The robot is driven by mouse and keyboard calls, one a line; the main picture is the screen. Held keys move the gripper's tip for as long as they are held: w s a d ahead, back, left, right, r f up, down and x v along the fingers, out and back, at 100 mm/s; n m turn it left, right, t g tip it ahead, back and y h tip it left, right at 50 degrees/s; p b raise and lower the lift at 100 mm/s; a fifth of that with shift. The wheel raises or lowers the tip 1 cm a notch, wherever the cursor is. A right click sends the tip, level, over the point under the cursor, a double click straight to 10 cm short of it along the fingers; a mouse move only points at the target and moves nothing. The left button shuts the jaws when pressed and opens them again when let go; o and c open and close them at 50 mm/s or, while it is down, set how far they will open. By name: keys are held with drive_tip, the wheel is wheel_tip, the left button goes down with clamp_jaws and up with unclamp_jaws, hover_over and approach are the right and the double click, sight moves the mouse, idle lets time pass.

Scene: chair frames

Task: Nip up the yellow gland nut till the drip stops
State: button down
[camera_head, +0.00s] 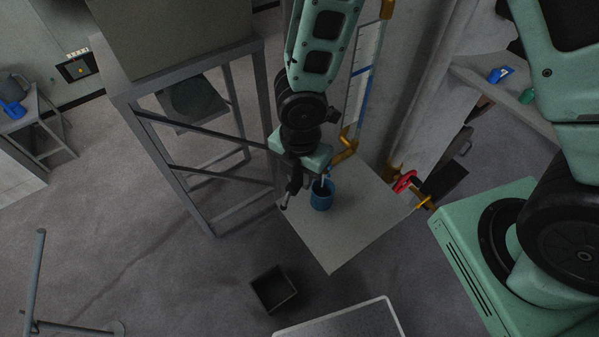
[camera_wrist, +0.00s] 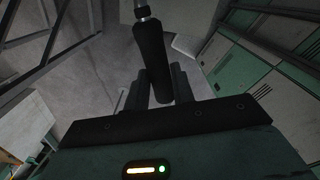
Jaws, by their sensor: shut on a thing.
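My gripper (camera_head: 293,184) is above the left part of a small grey table, close to the left of a blue cup (camera_head: 321,199). In the wrist view my gripper (camera_wrist: 158,88) is shut on a black-handled tool (camera_wrist: 152,45) with a metal shaft. The shaft's far end is out of the wrist view. A red handwheel (camera_head: 404,182) with yellow-brass fittings (camera_head: 424,203) is at the table's right. Another yellow-brass pipe bend (camera_head: 345,152) is behind the cup. I cannot pick out the gland nut or any drip at this size.
The grey tabletop (camera_head: 345,240) is bare in front of the cup. A tall grey metal frame (camera_head: 185,205) stands close at left. A dark open box (camera_head: 273,289) is on the floor in front. A wall with a gauge board (camera_head: 364,75) rises behind.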

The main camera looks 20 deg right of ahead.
drive_tip(key=shift+f, duration=0.2)
idle(0.6)
drive_tip(key=shift+f+b, duration=0.75)
drive_tip(key=shift+b, duration=0.15)
drive_tip(key=shift+f, duration=0.15)
drive_tip(key=shift+w+a+m, duration=1.45)
drive_tip(key=shift+w+m, duration=2.85)
drive_tip(key=shift+m, duration=0.1)
drive_tip(key=s+d+n, duration=0.1)
drive_tip(key=s+n, duration=0.2)
drive_tip(key=s+d+n, duration=0.1)
drive_tip(key=s+n, duration=0.1)
drive_tip(key=n, duration=0.1)
drive_tip(key=s+d+n, duration=0.1)
drive_tip(key=s+n, duration=0.1)
drive_tip(key=s, duration=0.1)
drive_tip(key=shift+s+n, duration=0.3)
drive_tip(key=shift+n, duration=0.1)
drive_tip(key=shift+w+a, duration=0.1)
drive_tip(key=shift+w, duration=0.05)
